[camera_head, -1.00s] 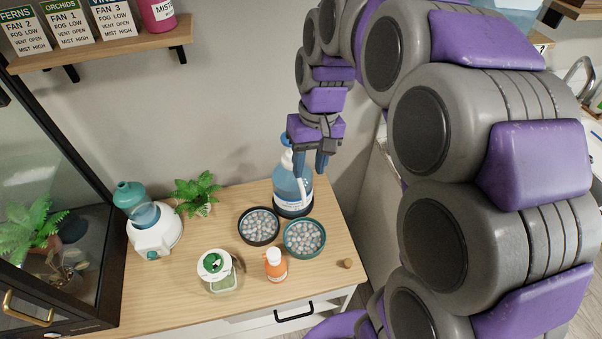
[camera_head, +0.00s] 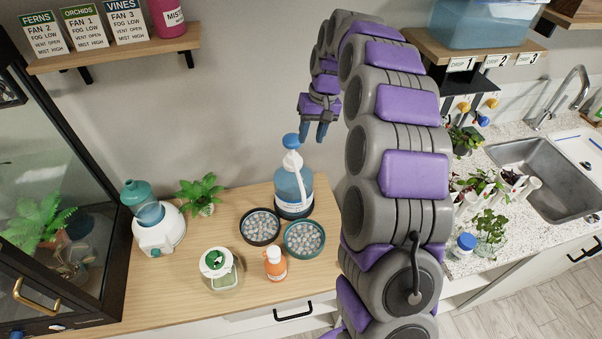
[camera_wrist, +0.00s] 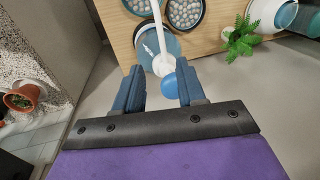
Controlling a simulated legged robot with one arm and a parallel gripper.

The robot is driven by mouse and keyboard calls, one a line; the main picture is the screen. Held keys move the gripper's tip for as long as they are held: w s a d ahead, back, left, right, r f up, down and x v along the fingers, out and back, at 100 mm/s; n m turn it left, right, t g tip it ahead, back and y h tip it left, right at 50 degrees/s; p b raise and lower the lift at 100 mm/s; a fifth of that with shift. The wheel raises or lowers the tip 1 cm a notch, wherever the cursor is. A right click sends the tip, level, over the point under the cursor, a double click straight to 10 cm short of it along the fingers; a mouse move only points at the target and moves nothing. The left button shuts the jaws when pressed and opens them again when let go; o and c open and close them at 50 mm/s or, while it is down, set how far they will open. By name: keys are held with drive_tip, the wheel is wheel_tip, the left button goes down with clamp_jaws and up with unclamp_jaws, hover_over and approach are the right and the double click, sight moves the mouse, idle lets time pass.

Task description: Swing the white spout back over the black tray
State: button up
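A clear pump bottle of blue liquid (camera_head: 291,190) stands at the back of the wooden table, with a blue pump top (camera_head: 291,141). Its white spout (camera_head: 297,170) slopes down toward the front, on the teal tray's side; in the wrist view the spout (camera_wrist: 157,35) runs out between the trays. The black tray (camera_head: 243,236) of pebbles sits front left of the bottle. The teal tray (camera_head: 287,248) of pebbles sits beside it on the right. My gripper (camera_head: 313,138) is open and empty, above and right of the pump top.
An orange bottle (camera_head: 275,264) and a green-lidded jar (camera_head: 215,268) stand in front of the trays. A white humidifier (camera_head: 158,232) and a fern (camera_head: 201,193) are left. A glass cabinet (camera_head: 55,200) borders the table; a sink (camera_head: 550,175) is far right.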

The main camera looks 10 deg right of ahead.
sight(299, 177)
drive_tip(key=a+f, duration=0.1)
drive_tip(key=f, duration=0.4)
drive_tip(key=a+f+b, duration=0.1)
drive_tip(key=f, duration=0.4)
drive_tip(key=a+f, duration=0.1)
drive_tip(key=f, duration=0.3)
drive_tip(key=shift+f+b, duration=0.4)
drive_tip(key=shift+c, duration=0.3)
clamp_jaws()
